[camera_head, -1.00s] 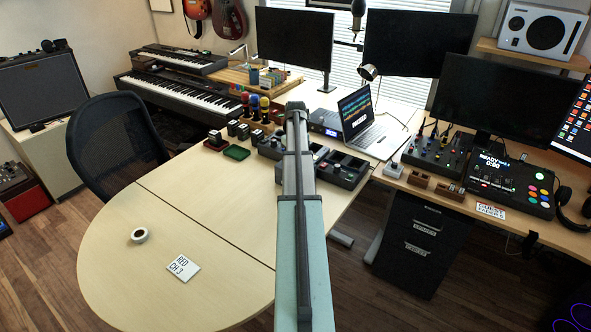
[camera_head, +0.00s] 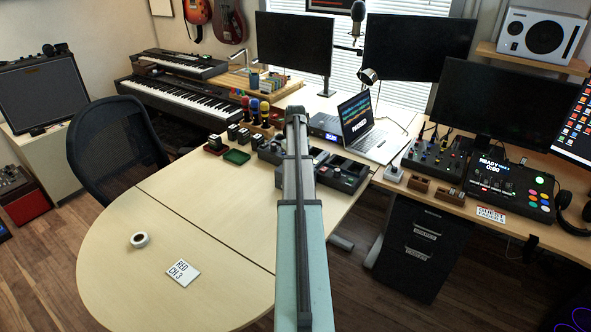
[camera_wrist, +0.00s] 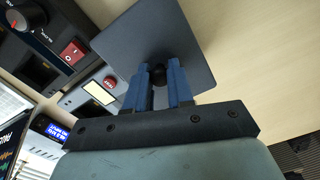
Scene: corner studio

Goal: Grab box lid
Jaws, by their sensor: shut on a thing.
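The box lid (camera_wrist: 192,40) is a dark grey square plate with a small black knob, seen in the wrist view. My gripper (camera_wrist: 158,75) has its two blue fingers closed on either side of the knob, shut on it. A pale tabletop shows beyond the plate. I cannot tell how far the lid is from the surface below it, and I see no box under it. In the head view my arm hides the gripper and the lid.
Dark devices with a red switch (camera_wrist: 73,52) and a red button (camera_wrist: 110,81) lie close left of the lid in the wrist view. A laptop (camera_head: 362,128) stands right of my arm. A tape roll (camera_head: 139,240) and a label card (camera_head: 182,273) lie on the otherwise clear left desk.

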